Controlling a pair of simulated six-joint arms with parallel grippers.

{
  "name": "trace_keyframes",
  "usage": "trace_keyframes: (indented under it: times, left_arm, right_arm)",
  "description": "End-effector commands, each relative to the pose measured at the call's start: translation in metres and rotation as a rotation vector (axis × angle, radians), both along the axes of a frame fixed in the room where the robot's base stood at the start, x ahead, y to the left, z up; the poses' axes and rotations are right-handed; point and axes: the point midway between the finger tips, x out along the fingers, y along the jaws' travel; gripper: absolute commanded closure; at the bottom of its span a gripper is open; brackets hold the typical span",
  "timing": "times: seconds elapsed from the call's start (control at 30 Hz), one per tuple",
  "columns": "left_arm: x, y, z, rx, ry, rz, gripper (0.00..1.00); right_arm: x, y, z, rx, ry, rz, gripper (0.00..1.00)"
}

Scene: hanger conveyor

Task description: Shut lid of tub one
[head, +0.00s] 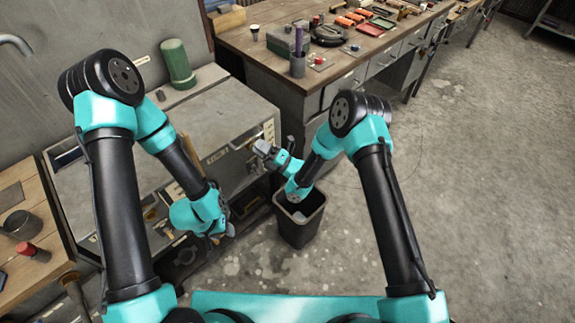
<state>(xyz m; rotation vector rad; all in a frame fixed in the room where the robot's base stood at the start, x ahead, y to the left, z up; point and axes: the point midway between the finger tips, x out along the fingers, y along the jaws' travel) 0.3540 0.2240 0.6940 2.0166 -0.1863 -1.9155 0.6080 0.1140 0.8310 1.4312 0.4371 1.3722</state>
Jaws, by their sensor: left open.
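I cannot pick out a tub marked one, or a tub lid, in the head view. A dark open-topped bin (299,232) stands on the floor in the middle, with no lid visible on it. My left gripper (228,226) is open, low in front of the grey metal cabinet, and its fingers are partly hidden by its wrist. My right gripper (262,148) is above and behind the bin, near the cabinet's right front corner. Its fingers are too small to read.
The grey cabinet (225,118) carries a green cylinder (177,64). A wooden workbench (270,50) with tools and a purple item in a grey cup (298,65) stands behind. A wooden table (20,262) is at left. The concrete floor (480,180) at right is clear.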

Motion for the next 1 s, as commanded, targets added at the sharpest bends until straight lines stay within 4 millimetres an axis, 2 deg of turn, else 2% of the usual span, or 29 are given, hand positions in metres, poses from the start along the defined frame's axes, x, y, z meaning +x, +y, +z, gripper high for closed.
trace_keyframes:
  times: [0.2, 0.6, 0.8, 1.0]
  left_arm:
    - [0.0, 0.0, 0.0, 0.0, 0.0, 0.0, 0.53]
    - [0.0, 0.0, 0.0, 0.0, 0.0, 0.0, 0.53]
    - [0.0, 0.0, 0.0, 0.0, 0.0, 0.0, 0.53]
    - [0.0, 0.0, 0.0, 0.0, 0.0, 0.0, 0.53]
  right_arm:
    - [-0.012, -0.037, -0.023, 0.001, 0.005, -0.003, 0.63]
    - [-0.031, -0.094, -0.057, 0.0, 0.003, -0.003, 0.63]
    - [-0.036, -0.109, -0.067, -0.001, 0.002, -0.002, 0.63]
    - [-0.038, -0.111, -0.068, -0.001, 0.001, 0.0, 0.63]
